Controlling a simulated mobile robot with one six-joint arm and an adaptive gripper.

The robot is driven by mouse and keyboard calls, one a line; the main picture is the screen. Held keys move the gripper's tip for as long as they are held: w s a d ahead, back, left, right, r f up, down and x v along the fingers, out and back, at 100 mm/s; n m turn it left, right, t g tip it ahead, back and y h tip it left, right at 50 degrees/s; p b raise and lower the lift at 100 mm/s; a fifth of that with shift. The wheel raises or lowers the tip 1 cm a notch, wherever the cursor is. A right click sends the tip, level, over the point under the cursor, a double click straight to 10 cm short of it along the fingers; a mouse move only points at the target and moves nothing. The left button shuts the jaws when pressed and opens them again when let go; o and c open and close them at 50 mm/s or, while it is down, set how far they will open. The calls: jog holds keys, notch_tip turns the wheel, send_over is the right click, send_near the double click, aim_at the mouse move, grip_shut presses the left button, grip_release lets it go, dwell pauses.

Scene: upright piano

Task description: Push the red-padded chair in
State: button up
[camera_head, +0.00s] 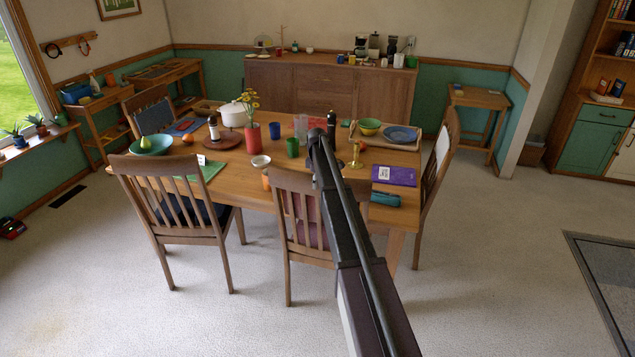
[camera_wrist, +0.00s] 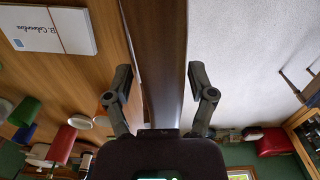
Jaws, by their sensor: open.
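The red-padded chair (camera_head: 290,181) stands at the near side of the wooden table (camera_head: 240,180), right of another chair. Its back faces me, and its dark red pad (camera_head: 312,234) shows between the back slats. My arm crosses in front of its right part and hides it. In the wrist view my gripper (camera_wrist: 158,76) is open, with one finger on each side of a dark wooden bar (camera_wrist: 160,50) that looks like the chair's top rail. I cannot tell whether the fingers touch it. In the head view the fingers cannot be made out.
A dark-padded chair (camera_head: 178,190) stands to the left, and a pale-padded chair (camera_head: 440,165) at the table's right end. The table holds a red vase (camera_head: 251,139), a purple book (camera_head: 394,176) and other tableware. Open carpet (camera_head: 480,290) lies at the right.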

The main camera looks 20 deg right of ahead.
jog(key=s+a, duration=0.8)
jog(key=s, duration=0.3)
jog(key=s+a, duration=0.8)
jog(key=s, duration=0.4)
notch_tip(320, 180, up, 11)
jog(key=p, duration=1.1)
jog(key=shift+w+r, duration=0.15)
jog(key=shift+w, duration=0.2)
jog(key=shift+a, duration=0.1)
jog(key=p, duration=0.1)
jog(key=r+p, duration=0.2)
jog(key=shift+w+d+r, duration=0.2)
jog(key=shift+w+r, duration=0.05)
jog(key=shift+f, duration=0.15)
notch_tip(320, 180, down, 14)
jog(key=b, duration=1.4)
jog(key=shift+r, duration=0.25)
